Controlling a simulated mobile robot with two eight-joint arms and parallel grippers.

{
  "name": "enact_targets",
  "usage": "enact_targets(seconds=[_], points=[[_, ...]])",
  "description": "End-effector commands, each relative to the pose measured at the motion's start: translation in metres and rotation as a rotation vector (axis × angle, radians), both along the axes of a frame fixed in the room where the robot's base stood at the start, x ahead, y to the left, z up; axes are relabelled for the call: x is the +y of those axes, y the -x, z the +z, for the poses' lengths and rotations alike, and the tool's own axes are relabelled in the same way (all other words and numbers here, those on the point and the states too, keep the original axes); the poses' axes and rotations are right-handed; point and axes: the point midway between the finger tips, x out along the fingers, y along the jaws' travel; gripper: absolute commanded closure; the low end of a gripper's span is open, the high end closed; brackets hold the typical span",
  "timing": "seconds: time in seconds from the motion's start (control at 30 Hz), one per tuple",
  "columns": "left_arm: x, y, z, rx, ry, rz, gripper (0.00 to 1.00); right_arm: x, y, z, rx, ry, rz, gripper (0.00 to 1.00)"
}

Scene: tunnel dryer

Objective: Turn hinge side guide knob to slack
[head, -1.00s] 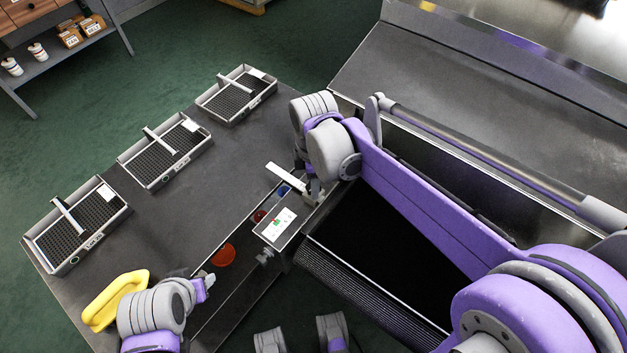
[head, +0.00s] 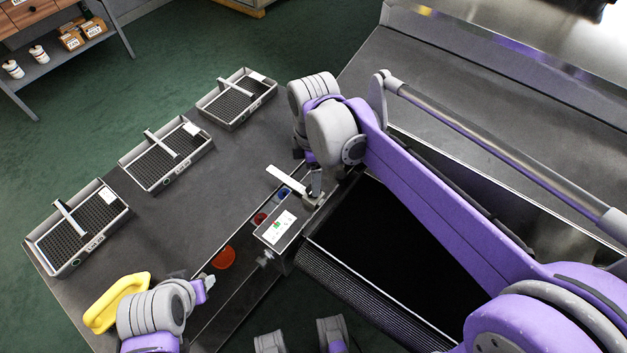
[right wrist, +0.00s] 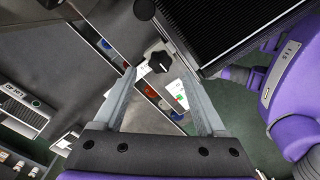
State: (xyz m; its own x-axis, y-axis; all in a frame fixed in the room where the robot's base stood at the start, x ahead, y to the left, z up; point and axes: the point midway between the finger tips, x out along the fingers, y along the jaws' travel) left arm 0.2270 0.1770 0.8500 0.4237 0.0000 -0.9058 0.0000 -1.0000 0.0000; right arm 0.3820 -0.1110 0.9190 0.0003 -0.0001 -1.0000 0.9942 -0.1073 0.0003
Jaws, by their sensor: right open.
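In the right wrist view a black lobed knob (right wrist: 159,62) on a light mount lies between the tips of my right gripper (right wrist: 160,68). The fingers are open on either side of it; I cannot tell whether they touch it. A second dark knob (right wrist: 144,9) shows at the top edge. In the head view my right gripper (head: 314,182) points down by the belt's corner, beside a small panel (head: 277,227), and the black knob is hidden there. My left gripper (head: 206,284) is at the lower left, its fingers too small to judge.
The dark conveyor belt (head: 372,235) runs beside the panel. Three wire-bottomed trays (head: 165,153) stand on the grey table (head: 215,185). A yellow ring-shaped object (head: 104,318) lies near my left arm. A red disc (head: 224,257) sits in a strip below the panel.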

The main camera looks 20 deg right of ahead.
Motion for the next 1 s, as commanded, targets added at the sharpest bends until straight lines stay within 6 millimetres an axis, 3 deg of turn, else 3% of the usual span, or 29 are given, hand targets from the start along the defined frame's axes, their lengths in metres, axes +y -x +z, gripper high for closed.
enact_targets(seconds=[0.1, 0.33, 1.0], points=[[0.000, -0.001, 0.004, -0.001, 0.000, 0.000, 0.50, 0.000, 0.000, 0.027, 0.000, 0.000, 0.000, 0.27], [0.000, -0.001, 0.007, -0.002, 0.000, 0.000, 0.50, 0.000, 0.000, 0.056, 0.000, 0.000, 0.000, 0.27], [0.000, -0.001, 0.009, -0.003, 0.000, 0.000, 0.50, -0.001, 0.002, 0.061, -0.006, 0.000, -0.018, 0.27]])
